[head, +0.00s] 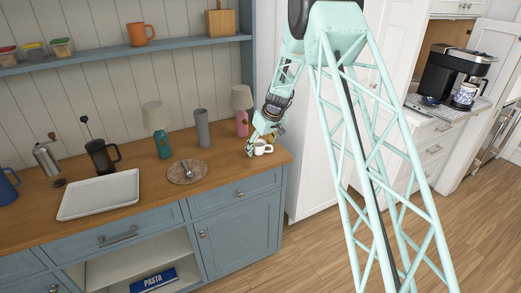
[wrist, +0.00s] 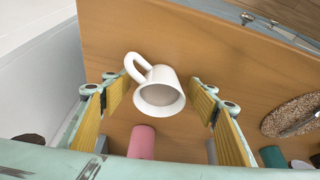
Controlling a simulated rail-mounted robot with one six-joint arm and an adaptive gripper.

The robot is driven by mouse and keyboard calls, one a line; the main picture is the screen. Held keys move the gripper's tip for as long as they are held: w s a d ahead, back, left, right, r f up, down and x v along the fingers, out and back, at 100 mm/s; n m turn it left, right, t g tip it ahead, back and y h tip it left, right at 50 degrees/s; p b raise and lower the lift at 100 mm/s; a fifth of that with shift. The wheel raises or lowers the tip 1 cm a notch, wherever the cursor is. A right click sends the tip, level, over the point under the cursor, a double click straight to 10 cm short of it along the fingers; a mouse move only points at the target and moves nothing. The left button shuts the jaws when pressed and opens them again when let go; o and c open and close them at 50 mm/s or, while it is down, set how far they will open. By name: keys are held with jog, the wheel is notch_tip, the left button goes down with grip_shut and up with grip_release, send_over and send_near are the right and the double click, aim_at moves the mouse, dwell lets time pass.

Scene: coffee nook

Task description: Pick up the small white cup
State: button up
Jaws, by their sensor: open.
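The small white cup (head: 262,149) stands near the right end of the wooden counter in the head view. In the wrist view the white cup (wrist: 159,92) shows with its handle toward the upper left. My gripper (head: 254,146) is at the cup in the head view. In the wrist view my gripper (wrist: 161,106) is open, with one yellow-padded finger on each side of the cup and a gap visible on both sides. The cup is not held. Part of the cup's far side is hidden from the head camera.
A round cork mat (head: 188,172) and white tray (head: 98,195) lie further left. The counter (head: 232,178) in front of the cup is clear.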

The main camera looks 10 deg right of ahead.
aim_at(260, 142)
jog(key=shift+c, duration=0.3)
jog(key=c, duration=1.1)
jog(key=shift+o, duration=0.2)
jog(key=shift+r, duration=0.1)
jog(key=shift+r, duration=1.6)
jog(key=shift+s+r, duration=0.1)
jog(key=shift+s, duration=0.1)
jog(key=s+r+b, duration=0.1)
jog(key=s, duration=1.4)
jog(key=shift+s+a+r+b, duration=0.2)
jog(key=shift+s+a+b, duration=0.1)
jog(key=shift+a+b, duration=0.15)
